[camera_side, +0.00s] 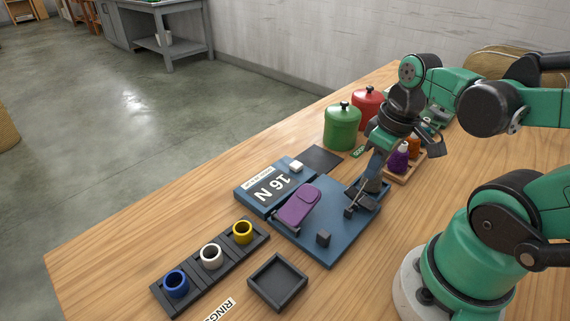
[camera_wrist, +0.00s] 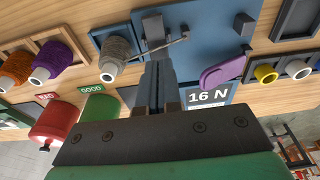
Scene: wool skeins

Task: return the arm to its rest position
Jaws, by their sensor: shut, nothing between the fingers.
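My gripper (camera_side: 374,176) hangs over the right part of the blue test plate (camera_side: 328,238), its fingers pointing down and closed together. In the wrist view my gripper (camera_wrist: 157,68) shows both fingers pressed together with nothing between them. A metal post with a thin rod (camera_wrist: 153,28) stands on the plate just beyond the fingertips. A grey skein (camera_wrist: 117,50) on a pale core sits beside it, in a dark tray. The purple lever (camera_side: 298,204) lies across the plate, beside the display (camera_side: 268,187) reading 16 N. I cannot tell the exact height of the fingertips.
A green canister (camera_side: 342,126) and a red canister (camera_side: 367,103) stand at the back. Purple (camera_side: 398,158) and orange (camera_side: 413,146) skeins stand in a wooden rack. A dark rack (camera_side: 213,266) holds blue, white and yellow rings. An empty dark tray (camera_side: 278,281) lies in front.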

